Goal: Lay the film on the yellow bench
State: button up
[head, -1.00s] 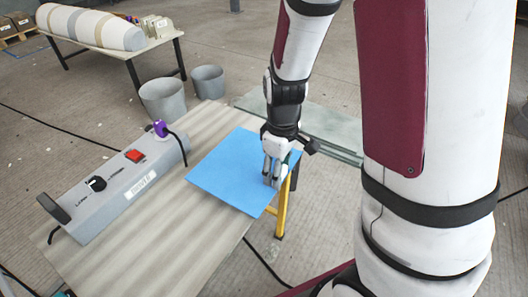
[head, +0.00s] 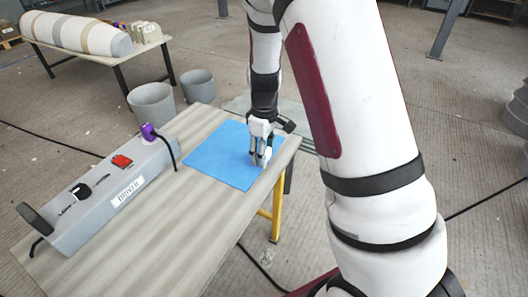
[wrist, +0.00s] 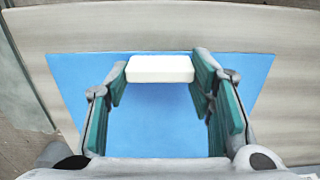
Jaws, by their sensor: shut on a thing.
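The film is a blue square sheet (head: 220,155) at the far right end of the bench top (head: 150,225), a pale wood-grain top with a yellow leg (head: 275,212). In the head view the whole sheet appears inside the bench edges and looks flat. I cannot tell if all of it touches the top. My gripper (head: 260,163) points down over the sheet's right part. In the wrist view its fingers are shut on a white block (wrist: 160,68), with the blue sheet (wrist: 160,125) spread around and below it. Whether the block is fixed to the sheet is unclear.
A grey control box (head: 105,195) with a red switch, a black knob and a purple plug lies along the bench's left side. Two grey bins (head: 152,103) stand behind. A far table (head: 85,60) bears a long wrapped mould. The bench's near part is clear.

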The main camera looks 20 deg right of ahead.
jog(key=shift+f, duration=0.15)
jog(key=o, duration=1.2)
jog(key=shift+c, duration=0.2)
notch_tip(320, 180, up, 13)
jog(key=p, duration=0.3)
jog(key=s+a+r+m, duration=0.2)
jog(key=s+a+r, duration=0.1)
jog(key=s+r, duration=0.45)
jog(key=s+a+r+m, duration=0.1)
jog(key=s+r+m, duration=0.1)
jog(key=s, duration=1.1)
jog(key=s+a+r+m+t, duration=0.1)
jog(key=s+r+m, duration=0.2)
jog(key=s, duration=1)
jog(key=shift+a, duration=0.4)
